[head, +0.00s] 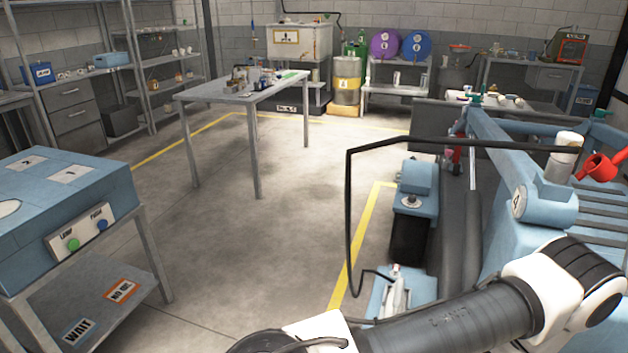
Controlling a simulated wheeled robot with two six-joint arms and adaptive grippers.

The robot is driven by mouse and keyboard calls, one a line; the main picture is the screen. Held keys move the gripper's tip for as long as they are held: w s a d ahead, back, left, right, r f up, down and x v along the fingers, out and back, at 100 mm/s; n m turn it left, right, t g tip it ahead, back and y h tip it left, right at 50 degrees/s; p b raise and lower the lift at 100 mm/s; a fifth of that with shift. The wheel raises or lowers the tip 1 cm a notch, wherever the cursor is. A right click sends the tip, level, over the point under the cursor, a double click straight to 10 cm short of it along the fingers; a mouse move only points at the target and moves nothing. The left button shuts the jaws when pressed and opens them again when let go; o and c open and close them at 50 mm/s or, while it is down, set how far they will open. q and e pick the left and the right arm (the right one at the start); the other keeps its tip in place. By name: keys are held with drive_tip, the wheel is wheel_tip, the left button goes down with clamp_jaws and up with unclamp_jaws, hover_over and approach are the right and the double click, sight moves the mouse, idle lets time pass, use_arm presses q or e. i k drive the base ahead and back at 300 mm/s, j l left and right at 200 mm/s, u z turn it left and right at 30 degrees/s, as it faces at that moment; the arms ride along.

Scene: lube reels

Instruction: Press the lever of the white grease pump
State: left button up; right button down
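A small white upright body (397,291) stands on a blue base at the bottom centre, beside the blue machine; it may be the white grease pump. A black hose (349,215) runs near it, rises, and crosses right toward a white cylinder (566,155) on top of the machine. I cannot make out a lever on either. A white and black arm of mine crosses the bottom right and hides part of the base. Neither gripper's fingers show.
The blue machine (548,206) fills the right side, with a red spouted object (600,167) on it. A blue cabinet (60,205) with green and blue buttons stands at left. A grey table (240,95) stands mid-room. The floor between them is clear.

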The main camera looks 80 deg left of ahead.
sight(400, 281)
drive_tip(key=u, duration=1.85)
